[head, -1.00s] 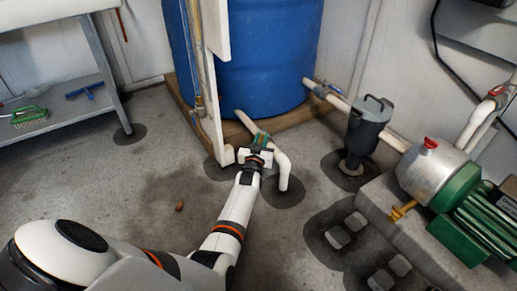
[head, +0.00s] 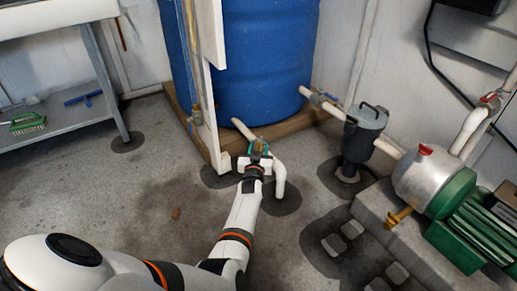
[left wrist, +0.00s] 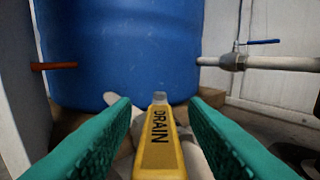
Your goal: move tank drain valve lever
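The drain valve lever (left wrist: 158,145) is yellow and marked DRAIN. In the left wrist view it stands between the two green fingers of my left gripper (left wrist: 160,135), with a gap on each side. In the head view my left gripper (head: 259,150) is at the white drain pipe (head: 279,178), which comes from the foot of the blue tank (head: 265,60) and bends down to the floor. There the gripper and wrist hide most of the lever. My left gripper is open around the lever. My right gripper is not in view.
A white upright post (head: 209,120) stands close to the left of my gripper. A dark grey strainer pot (head: 363,135) and a green-and-silver pump (head: 440,190) on a concrete block are at the right. A shelf (head: 70,118) with brushes is at the left. The floor in front is mostly clear.

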